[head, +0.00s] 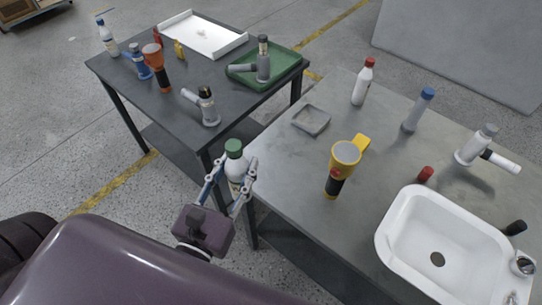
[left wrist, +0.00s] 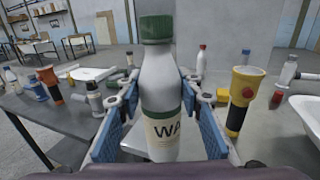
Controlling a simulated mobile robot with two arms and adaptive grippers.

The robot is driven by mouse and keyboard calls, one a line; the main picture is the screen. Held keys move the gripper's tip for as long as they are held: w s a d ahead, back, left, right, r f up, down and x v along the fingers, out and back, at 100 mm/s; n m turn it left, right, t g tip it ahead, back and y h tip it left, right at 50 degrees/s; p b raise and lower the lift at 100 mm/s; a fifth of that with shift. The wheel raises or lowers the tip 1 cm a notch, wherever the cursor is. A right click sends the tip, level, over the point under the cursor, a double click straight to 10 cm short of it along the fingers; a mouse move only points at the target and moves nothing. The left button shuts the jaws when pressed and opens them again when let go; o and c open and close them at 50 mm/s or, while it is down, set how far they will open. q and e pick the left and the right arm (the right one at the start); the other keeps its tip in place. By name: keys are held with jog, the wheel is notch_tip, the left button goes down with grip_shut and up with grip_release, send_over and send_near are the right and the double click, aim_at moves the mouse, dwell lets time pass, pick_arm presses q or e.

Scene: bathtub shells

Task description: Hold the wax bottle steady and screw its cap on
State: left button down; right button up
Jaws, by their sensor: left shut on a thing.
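The wax bottle (head: 237,168) is white with a green cap (head: 234,147) on its top. My left gripper (head: 232,184) is shut on the bottle's body and holds it upright in the air, by the near edges of the two tables. In the left wrist view the bottle (left wrist: 162,90) stands between the blue finger pads, with a cream label reading "WA". The cap (left wrist: 156,28) sits on the neck there; I cannot tell how tight it is. My right gripper is not in view.
The right table (head: 290,170) bears a white basin (head: 392,240), a yellow flashlight (head: 341,165), a grey dish (head: 311,121) and a red-capped bottle (head: 362,85). The left table (head: 125,85) holds a green tray (head: 290,68), a white tray (head: 232,45) and several tools and bottles.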

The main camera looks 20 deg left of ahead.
pick_arm(q)
jog(key=shift+w, duration=0.15)
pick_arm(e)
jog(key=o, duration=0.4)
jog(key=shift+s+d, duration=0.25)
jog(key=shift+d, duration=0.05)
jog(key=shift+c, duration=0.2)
pick_arm(q)
jog(key=w+d+m+h+b, duration=0.3)
jog(key=w+h, duration=0.1)
jog(key=w, duration=0.8)
jog(key=w+a+r+m+g+h+b, duration=0.1)
jog(key=w+r+h+b, duration=0.1)
jog(key=w+r, duration=0.6)
jog(key=shift+w+b, duration=0.6)
jog(key=shift+w, duration=0.1)
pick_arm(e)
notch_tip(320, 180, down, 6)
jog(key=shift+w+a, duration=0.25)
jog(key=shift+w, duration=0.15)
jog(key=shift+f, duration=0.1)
pick_arm(q)
notch_tip(320, 180, down, 16)
jog(key=b, duration=0.3)
jog(key=shift+b, duration=0.35)
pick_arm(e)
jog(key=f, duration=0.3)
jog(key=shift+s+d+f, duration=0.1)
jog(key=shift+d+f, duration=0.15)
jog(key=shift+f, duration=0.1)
